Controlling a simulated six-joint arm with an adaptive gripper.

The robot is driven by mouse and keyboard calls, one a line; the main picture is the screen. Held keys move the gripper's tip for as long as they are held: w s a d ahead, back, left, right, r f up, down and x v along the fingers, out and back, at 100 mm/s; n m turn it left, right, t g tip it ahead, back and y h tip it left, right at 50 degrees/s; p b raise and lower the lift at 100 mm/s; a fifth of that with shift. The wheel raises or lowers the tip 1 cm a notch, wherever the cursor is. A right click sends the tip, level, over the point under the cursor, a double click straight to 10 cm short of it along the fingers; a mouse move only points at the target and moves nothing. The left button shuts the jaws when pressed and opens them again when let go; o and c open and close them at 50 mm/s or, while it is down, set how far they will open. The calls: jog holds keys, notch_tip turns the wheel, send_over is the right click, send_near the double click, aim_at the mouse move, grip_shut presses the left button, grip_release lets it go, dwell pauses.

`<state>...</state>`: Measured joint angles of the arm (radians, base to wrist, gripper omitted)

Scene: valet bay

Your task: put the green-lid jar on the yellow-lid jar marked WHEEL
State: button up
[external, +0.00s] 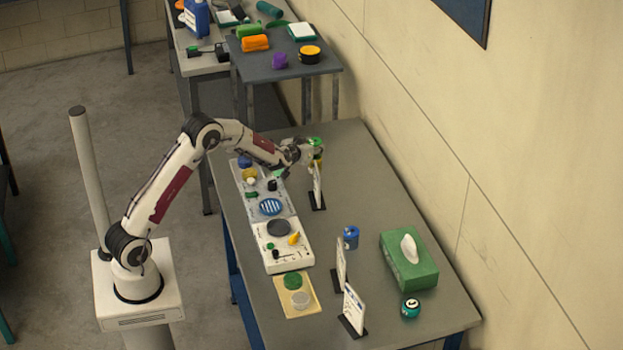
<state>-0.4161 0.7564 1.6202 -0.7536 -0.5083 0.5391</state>
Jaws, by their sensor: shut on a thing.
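The green-lid jar (316,142) is at the far end of the grey table, close to the wall side. My gripper (309,152) is shut on it, reaching in from the left. A small yellow patch (318,161) shows just under the green lid, partly hidden by my gripper and a sign. It may be the yellow-lid jar, but I cannot tell whether the two touch. No WHEEL marking is readable. Another yellow-topped item (250,174) stands left of my gripper, under my forearm.
An upright sign (318,186) stands just in front of my gripper. White trays (292,258) with small items run along the table's left side. A blue jar (351,237), a green tissue box (396,270), a teal jar (410,308) and two more signs (353,309) stand nearer.

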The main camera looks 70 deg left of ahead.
jog(key=shift+f, duration=0.1)
jog(key=o, duration=1)
jog(key=shift+s+d+r, duration=0.3)
jog(key=shift+d+r, duration=0.05)
jog(key=shift+v, duration=5.5)
jog(key=shift+s+f, duration=0.1)
jog(key=shift+d, duration=0.1)
